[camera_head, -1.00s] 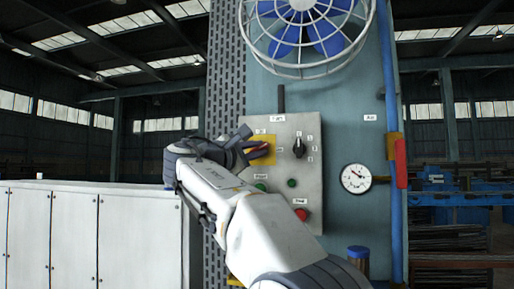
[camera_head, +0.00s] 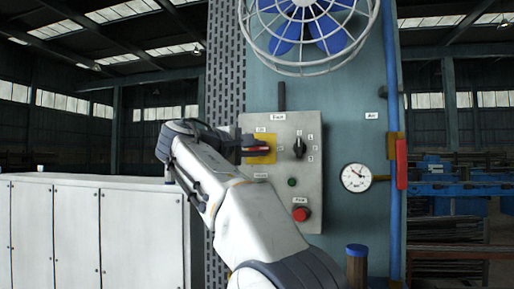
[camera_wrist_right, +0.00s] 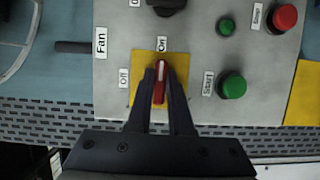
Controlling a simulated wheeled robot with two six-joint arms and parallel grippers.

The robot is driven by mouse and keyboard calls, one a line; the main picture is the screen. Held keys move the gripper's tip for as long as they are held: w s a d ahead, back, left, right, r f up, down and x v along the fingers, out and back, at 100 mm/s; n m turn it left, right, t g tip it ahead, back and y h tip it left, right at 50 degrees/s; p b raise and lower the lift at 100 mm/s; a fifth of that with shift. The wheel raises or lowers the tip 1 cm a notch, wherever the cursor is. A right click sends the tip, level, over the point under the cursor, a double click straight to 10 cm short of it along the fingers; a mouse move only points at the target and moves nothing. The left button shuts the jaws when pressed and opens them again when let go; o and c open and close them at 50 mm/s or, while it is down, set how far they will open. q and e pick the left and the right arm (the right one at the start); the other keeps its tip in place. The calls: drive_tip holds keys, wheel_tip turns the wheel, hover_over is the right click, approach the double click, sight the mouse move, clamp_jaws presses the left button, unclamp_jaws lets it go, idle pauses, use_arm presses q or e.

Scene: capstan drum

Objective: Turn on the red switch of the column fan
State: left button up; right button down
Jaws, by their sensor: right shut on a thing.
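The red switch (camera_head: 259,148) sits on a yellow plate (camera_head: 263,139) at the upper left of the grey control panel, below the "Fan" label. In the right wrist view the red switch handle (camera_wrist_right: 160,82) points straight up at the "On" label (camera_wrist_right: 162,44). The "Off" label (camera_wrist_right: 124,77) is to its left. My right gripper (camera_wrist_right: 160,77) is shut on the switch handle, one finger on each side. In the head view my right gripper (camera_head: 247,147) reaches the switch from the left, its wrist partly hiding the panel's left edge. My left gripper is not in view.
A black rotary knob (camera_head: 299,147) is right of the switch. A green button (camera_head: 292,182) and a red button (camera_head: 301,214) are below. A caged blue fan (camera_head: 310,30) is above and a gauge (camera_head: 356,177) is at right. White cabinets (camera_head: 100,235) stand left.

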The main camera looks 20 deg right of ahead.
idle(0.3)
drive_tip(key=c, duration=0.8)
unclamp_jaws()
drive_tip(key=b+v, duration=0.2)
drive_tip(key=v, duration=0.8)
drive_tip(key=shift+s+a, duration=0.15)
drive_tip(key=shift+a, duration=0.05)
drive_tip(key=shift+f, duration=0.1)
